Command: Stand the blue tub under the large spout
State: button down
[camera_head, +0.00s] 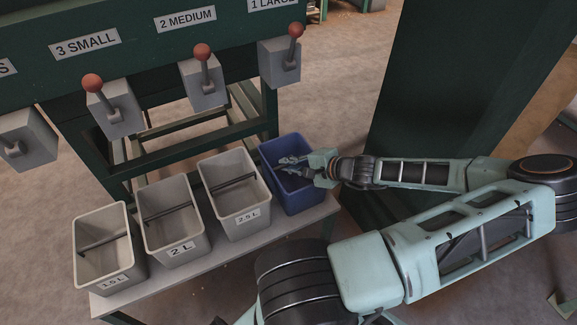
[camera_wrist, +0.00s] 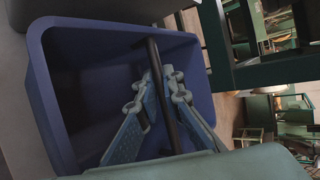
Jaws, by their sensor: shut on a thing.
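The blue tub (camera_head: 299,196) stands upright at the right end of a low grey shelf, next to the grey 2.5 L tub. My gripper (camera_head: 284,165) reaches into its open top from the right. In the wrist view my gripper (camera_wrist: 152,75) is shut on the dark bar that runs across the blue tub (camera_wrist: 55,115). The hopper spout (camera_head: 281,62) labelled 1 LARGE is at the top, above and behind the blue tub, with a red-knobbed lever. The underside of the spout is hidden.
Grey tubs marked 2.5 L (camera_head: 245,225), 2 L (camera_head: 186,254) and 1.5 L (camera_head: 107,287) stand in a row to the left on the shelf (camera_head: 215,257). Spouts 2 MEDIUM (camera_head: 206,85) and 3 SMALL (camera_head: 118,112) are further left. A dark green post (camera_head: 420,90) rises at right.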

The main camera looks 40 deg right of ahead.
jog(key=shift+r, duration=0.1)
jog(key=c, duration=2.1)
grip_release()
jog(key=p+v, duration=0.4)
jog(key=v, duration=0.8)
jog(key=shift+s, duration=0.1)
